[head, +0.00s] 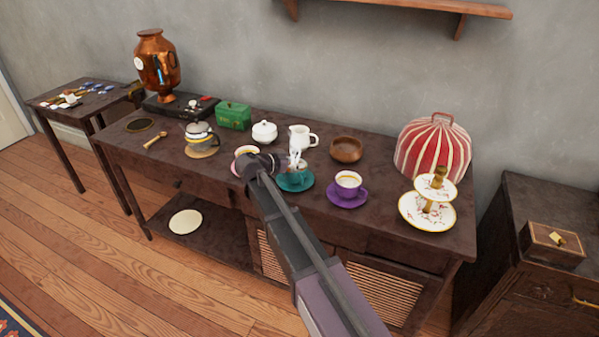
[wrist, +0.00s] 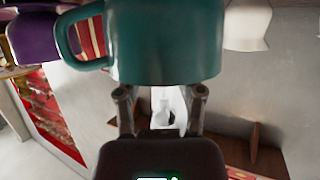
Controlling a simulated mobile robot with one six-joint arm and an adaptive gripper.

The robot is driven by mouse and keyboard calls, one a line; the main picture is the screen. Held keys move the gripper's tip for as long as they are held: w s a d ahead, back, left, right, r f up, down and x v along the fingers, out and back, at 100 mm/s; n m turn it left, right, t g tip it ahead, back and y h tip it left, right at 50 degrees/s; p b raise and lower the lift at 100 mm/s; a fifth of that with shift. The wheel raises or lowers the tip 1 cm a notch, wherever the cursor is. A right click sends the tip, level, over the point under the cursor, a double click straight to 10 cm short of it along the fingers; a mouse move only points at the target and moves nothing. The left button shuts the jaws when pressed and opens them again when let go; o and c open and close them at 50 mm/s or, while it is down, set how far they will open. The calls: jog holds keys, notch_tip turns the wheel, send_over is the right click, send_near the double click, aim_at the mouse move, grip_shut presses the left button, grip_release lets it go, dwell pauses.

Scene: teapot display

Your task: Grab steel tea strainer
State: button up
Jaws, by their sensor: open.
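A small silvery piece (head: 297,158) shows at the top of the teal cup (head: 294,180) in the head view. It may be the steel tea strainer, but it is too small to tell. The teal cup stands on a teal saucer (head: 307,184). My gripper (head: 276,162) is just left of the cup, partly hidden by its own body. In the wrist view its fingers (wrist: 160,92) are apart with nothing held between them. The teal cup (wrist: 168,40) fills the top centre there, close to the fingertips. No strainer can be made out in the wrist view.
A white cup (head: 246,151) is beside my gripper. A white jug (head: 302,137), white lidded pot (head: 264,132) and wooden bowl (head: 346,149) stand behind. A tiered stand (head: 427,212) is further right.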

grip_shut()
jog(key=shift+r, duration=0.2)
dwell(0.3)
notch_tip(320, 180, up, 10)
jog(key=p, duration=1)
jog(key=shift+f, duration=0.15)
dwell(0.4)
